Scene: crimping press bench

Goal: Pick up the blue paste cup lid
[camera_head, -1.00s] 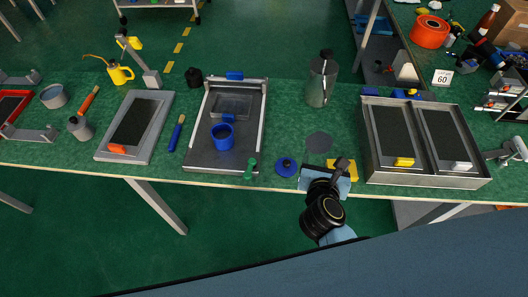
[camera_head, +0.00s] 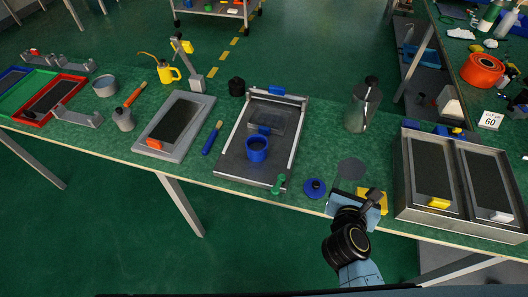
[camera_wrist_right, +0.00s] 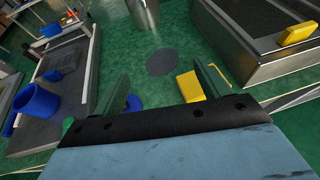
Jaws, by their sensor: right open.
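The blue paste cup lid (camera_head: 314,187) is a small round disc with a knob, lying near the front edge of the green bench. The blue cup (camera_head: 257,149) stands apart from it, on the grey framed plate. My right gripper (camera_head: 353,198) is just right of the lid at the bench's front edge, open and empty. In the right wrist view, the lid (camera_wrist_right: 134,103) shows partly behind the left finger of the open gripper (camera_wrist_right: 165,88), and part of it is hidden. My left gripper is not in view.
A yellow block (camera_head: 372,200) sits close beside the right gripper. A dark grey disc (camera_head: 351,168) lies behind it. A green-handled tool (camera_head: 280,183) lies left of the lid. A metal double tray (camera_head: 402,190) stands to the right, and a metal canister (camera_head: 362,105) stands behind.

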